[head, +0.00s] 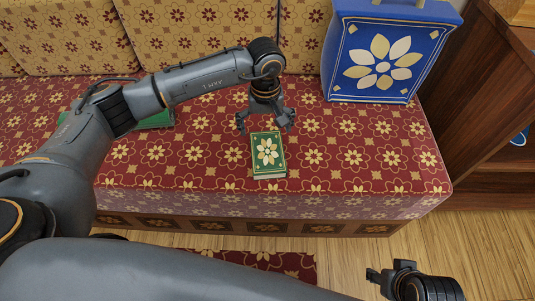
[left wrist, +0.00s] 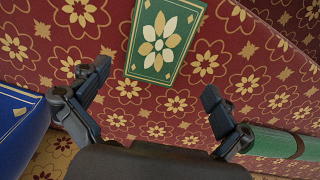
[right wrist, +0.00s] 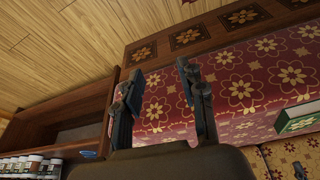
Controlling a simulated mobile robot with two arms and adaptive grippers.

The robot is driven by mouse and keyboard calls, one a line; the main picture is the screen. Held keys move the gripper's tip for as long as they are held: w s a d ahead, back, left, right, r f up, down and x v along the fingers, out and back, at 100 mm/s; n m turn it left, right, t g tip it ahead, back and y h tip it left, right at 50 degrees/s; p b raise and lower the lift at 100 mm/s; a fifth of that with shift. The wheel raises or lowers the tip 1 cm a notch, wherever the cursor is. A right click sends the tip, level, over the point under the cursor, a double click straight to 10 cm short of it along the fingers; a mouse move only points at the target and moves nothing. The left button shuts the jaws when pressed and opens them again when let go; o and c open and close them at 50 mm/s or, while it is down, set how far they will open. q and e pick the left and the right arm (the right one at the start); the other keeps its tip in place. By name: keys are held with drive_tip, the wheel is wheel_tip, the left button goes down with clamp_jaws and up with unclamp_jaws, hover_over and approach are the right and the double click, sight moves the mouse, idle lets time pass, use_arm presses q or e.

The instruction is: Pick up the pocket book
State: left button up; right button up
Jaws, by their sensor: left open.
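The pocket book (head: 268,157) is green with a cream and gold flower on its cover. It lies flat on the red patterned bench seat near the front edge. My left gripper (head: 265,123) is open just behind and above the book, with nothing between its fingers. In the left wrist view the book (left wrist: 158,42) lies beyond the spread fingertips (left wrist: 155,82), apart from them. My right gripper (right wrist: 158,78) is open and empty, off the bench's front right. The book's edge (right wrist: 300,118) shows at the right of the right wrist view.
A blue box (head: 378,55) with a flower panel stands at the bench's back right. Patterned cushions (head: 190,30) line the back. A green thing (head: 158,119) lies partly hidden behind my left arm. A wooden shelf (head: 480,110) stands at right. The seat around the book is clear.

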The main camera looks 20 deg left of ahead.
sight(267, 149)
use_arm(q)
drive_tip(key=f, duration=0.3)
drive_tip(key=f+b, duration=0.1)
drive_tip(key=f, duration=0.4)
drive_tip(key=shift+d+f, duration=0.25)
drive_tip(key=shift+f, duration=0.05)
drive_tip(key=c, duration=1.1)
drive_tip(key=shift+r, duration=0.15)
